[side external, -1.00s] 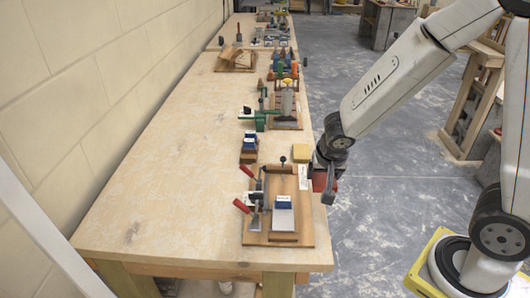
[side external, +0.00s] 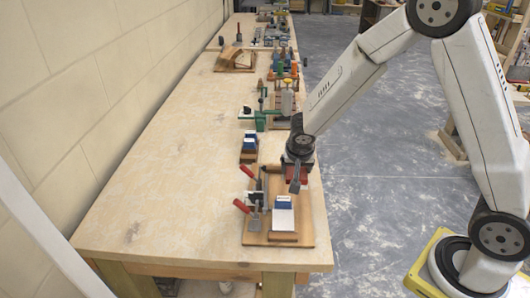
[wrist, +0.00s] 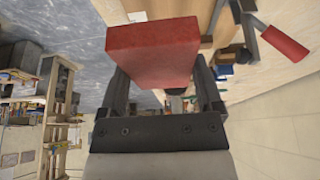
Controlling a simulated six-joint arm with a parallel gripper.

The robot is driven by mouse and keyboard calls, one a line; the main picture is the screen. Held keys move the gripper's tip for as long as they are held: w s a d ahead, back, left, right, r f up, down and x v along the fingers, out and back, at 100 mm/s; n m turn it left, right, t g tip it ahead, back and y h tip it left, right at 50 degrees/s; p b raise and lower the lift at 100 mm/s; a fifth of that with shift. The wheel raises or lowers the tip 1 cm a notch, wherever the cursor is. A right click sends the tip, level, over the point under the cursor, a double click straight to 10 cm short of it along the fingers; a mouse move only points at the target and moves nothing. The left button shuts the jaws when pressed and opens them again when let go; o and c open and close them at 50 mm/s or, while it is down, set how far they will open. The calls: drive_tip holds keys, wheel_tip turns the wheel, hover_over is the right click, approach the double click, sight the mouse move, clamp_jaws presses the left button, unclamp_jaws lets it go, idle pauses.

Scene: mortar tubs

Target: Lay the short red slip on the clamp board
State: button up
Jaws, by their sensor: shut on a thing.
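The short red slip (wrist: 152,52) is a flat red block held between the two fingers of my gripper (wrist: 160,88) in the wrist view. In the side external view my gripper (side external: 297,186) is over the far right part of the clamp board (side external: 305,228), and only a little red shows at its fingers. The clamp board is a wooden board at the near end of the bench, with red-handled clamps (side external: 242,206) on its left side. A blue and white block (side external: 284,216) sits on it. I cannot tell whether the slip touches the board.
A small blue and white block on a wooden base (side external: 249,149) stands behind the board. A green clamp (side external: 260,114) and several other fixtures line the bench's right side further back. The left of the bench (side external: 165,190) is clear.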

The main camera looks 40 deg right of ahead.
hover_over(284, 188)
drive_tip(key=shift+s+a+f, duration=0.15)
drive_tip(key=shift+a+f, duration=0.05)
drive_tip(key=shift+f, duration=1.15)
drive_tip(key=shift+s+a+f, duration=0.15)
drive_tip(key=shift+f, duration=1.15)
drive_tip(key=shift+w+f, duration=0.25)
drive_tip(key=shift+f, duration=1.6)
drive_tip(key=shift+f, duration=0.25)
drive_tip(key=o, duration=1.1)
drive_tip(key=shift+f, duration=0.1)
drive_tip(key=shift+c, duration=0.2)
drive_tip(key=shift+o, duration=0.7)
drive_tip(key=shift+s+f, duration=0.1)
drive_tip(key=shift+s, duration=0.05)
